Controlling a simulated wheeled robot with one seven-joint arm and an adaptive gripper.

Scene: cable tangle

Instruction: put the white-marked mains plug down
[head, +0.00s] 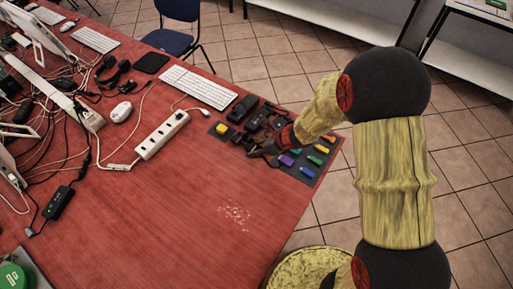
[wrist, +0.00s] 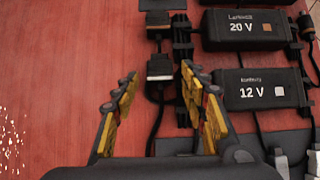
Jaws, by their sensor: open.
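My gripper (wrist: 158,76) is open, with its two yellow-padded fingers apart. In the wrist view a black plug (wrist: 159,66) on a black cable lies between and just beyond the fingertips; I cannot tell whether they touch it. A black 12 V adapter (wrist: 261,91) with a white square lies to the right, below a black 20 V adapter (wrist: 243,28) with a tan square. In the head view my gripper (head: 262,149) is low at the table's right end and partly hides these items.
The red table (head: 190,215) has clear room in front of my gripper. A dark mat with coloured pieces, such as a purple one (head: 286,160), lies at the right edge. A white power strip (head: 162,135) and a keyboard (head: 198,87) lie to the left, with tangled cables beyond.

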